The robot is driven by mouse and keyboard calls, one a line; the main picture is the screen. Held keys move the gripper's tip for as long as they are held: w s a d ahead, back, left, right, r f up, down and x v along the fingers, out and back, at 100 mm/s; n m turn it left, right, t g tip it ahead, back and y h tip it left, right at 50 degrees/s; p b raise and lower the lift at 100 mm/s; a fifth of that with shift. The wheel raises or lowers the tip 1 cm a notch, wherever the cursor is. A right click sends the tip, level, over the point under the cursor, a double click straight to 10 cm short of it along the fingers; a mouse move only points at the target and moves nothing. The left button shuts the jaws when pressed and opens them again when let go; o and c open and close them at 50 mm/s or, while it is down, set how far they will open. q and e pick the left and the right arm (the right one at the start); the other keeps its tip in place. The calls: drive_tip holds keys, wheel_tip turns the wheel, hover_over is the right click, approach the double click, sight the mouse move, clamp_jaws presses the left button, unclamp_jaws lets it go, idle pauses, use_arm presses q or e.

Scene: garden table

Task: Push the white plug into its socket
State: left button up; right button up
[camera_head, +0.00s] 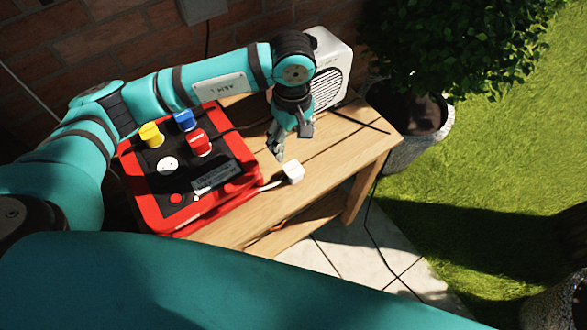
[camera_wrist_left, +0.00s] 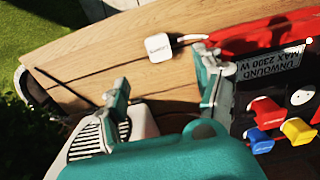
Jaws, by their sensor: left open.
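The white plug (camera_head: 293,172) lies on the wooden table, just right of the red box, with its white cable running left toward the box. It also shows in the left wrist view (camera_wrist_left: 158,47). A round white socket face (camera_head: 168,164) sits on the box's black top; its edge shows in the wrist view (camera_wrist_left: 302,95). My left gripper (camera_head: 289,142) is open and empty, above the table and a little behind the plug, apart from it. In the wrist view the plug is beyond the spread fingertips (camera_wrist_left: 163,80). My right gripper is not seen.
The red box (camera_head: 226,200) carries yellow (camera_head: 151,135), blue (camera_head: 185,120) and red (camera_head: 200,143) plugs or caps around the white socket. A white grilled device (camera_head: 333,62) stands behind my left gripper. The table (camera_head: 345,140) is mostly bare at right.

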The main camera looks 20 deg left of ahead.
use_arm(q)
drive_tip(key=p, duration=0.1)
hover_over(293, 169)
drive_tip(key=f, duration=0.5)
drive_tip(key=shift+s+f, duration=0.2)
drive_tip(key=shift+f, duration=0.05)
drive_tip(key=shift+w+f, duration=0.1)
drive_tip(key=shift+f, duration=1.2)
drive_tip(key=shift+f+p, duration=0.35)
drive_tip(key=shift+p, duration=0.1)
wheel_tip(293, 169, down, 4)
drive_tip(key=shift+w+d+r+p, duration=0.1)
drive_tip(key=shift+r+p, duration=0.1)
drive_tip(key=shift+p, duration=0.35)
drive_tip(key=shift+f, duration=0.45)
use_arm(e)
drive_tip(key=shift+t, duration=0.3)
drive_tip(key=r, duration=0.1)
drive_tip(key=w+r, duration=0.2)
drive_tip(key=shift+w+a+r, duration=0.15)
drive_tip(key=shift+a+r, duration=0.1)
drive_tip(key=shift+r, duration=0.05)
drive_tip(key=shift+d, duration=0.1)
use_arm(q)
drive_tip(key=c, duration=1.3)
